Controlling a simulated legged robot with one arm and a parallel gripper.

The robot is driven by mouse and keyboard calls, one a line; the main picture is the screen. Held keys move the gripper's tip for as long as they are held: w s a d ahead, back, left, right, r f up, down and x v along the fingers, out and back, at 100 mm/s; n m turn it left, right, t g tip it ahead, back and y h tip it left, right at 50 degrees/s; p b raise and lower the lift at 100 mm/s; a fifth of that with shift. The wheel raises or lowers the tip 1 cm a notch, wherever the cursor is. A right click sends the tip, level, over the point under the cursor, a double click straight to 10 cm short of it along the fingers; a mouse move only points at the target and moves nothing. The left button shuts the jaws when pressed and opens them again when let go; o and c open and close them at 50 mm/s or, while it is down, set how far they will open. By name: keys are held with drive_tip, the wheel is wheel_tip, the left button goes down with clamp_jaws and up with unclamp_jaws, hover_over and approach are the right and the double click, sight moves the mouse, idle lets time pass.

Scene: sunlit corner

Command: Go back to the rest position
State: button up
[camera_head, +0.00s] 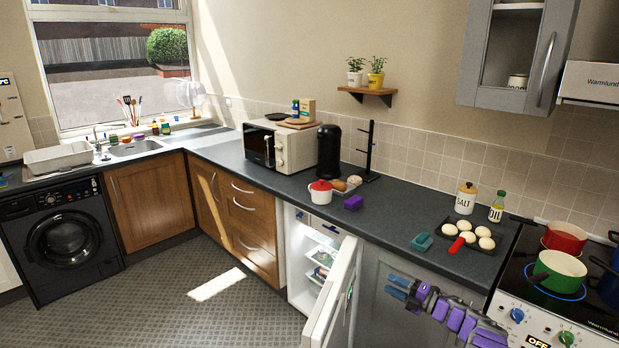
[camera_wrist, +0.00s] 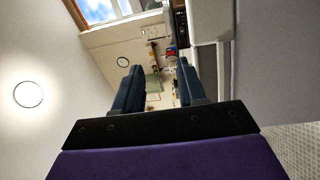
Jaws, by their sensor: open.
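My gripper (camera_head: 402,287) is in front of the grey cabinet below the counter, at the lower middle right of the head view. Its blue fingers point left, towards the open fridge door (camera_head: 333,295). In the wrist view my gripper (camera_wrist: 155,88) has its two dark blue fingers apart with nothing between them. My purple arm (camera_head: 455,318) runs from the gripper to the lower right. The wrist view looks past the fingers to a wall, a ceiling with a round light (camera_wrist: 28,94) and a window (camera_wrist: 105,10).
The small fridge (camera_head: 296,262) stands open, its door out into the room left of my gripper. The dark counter (camera_head: 398,207) above holds a red-lidded pot (camera_head: 321,193), purple and teal sponges and a tray of buns. The hob (camera_head: 560,285) is at right. Patterned floor is free at left.

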drive_tip(key=w+d+r+m+t+h, duration=0.25)
drive_tip(key=w+r+m+h, duration=0.2)
drive_tip(key=r, duration=0.45)
drive_tip(key=w+d+r+m+t+h, duration=0.25)
drive_tip(key=w+r+m+h, duration=0.2)
drive_tip(key=r, duration=0.45)
drive_tip(key=s+a+r+m+g+h, duration=0.1)
drive_tip(key=s+a+r+m+h, duration=0.1)
drive_tip(key=s+r+m+h, duration=0.5)
drive_tip(key=s+a+f+m+g, duration=0.2)
drive_tip(key=s+a+m+g, duration=0.2)
drive_tip(key=s, duration=1.7)
drive_tip(key=s+a+f+m+g+y, duration=0.1)
drive_tip(key=s+a+f+m+g, duration=0.2)
drive_tip(key=s, duration=1.8)
drive_tip(key=s+a+f+m+g, duration=0.3)
drive_tip(key=s+a+g, duration=0.7)
drive_tip(key=s, duration=1.2)
drive_tip(key=shift+a+m+g+y, duration=0.15)
drive_tip(key=shift+m+g+y, duration=0.15)
drive_tip(key=shift+m, duration=0.7)
drive_tip(key=shift+w, duration=0.2)
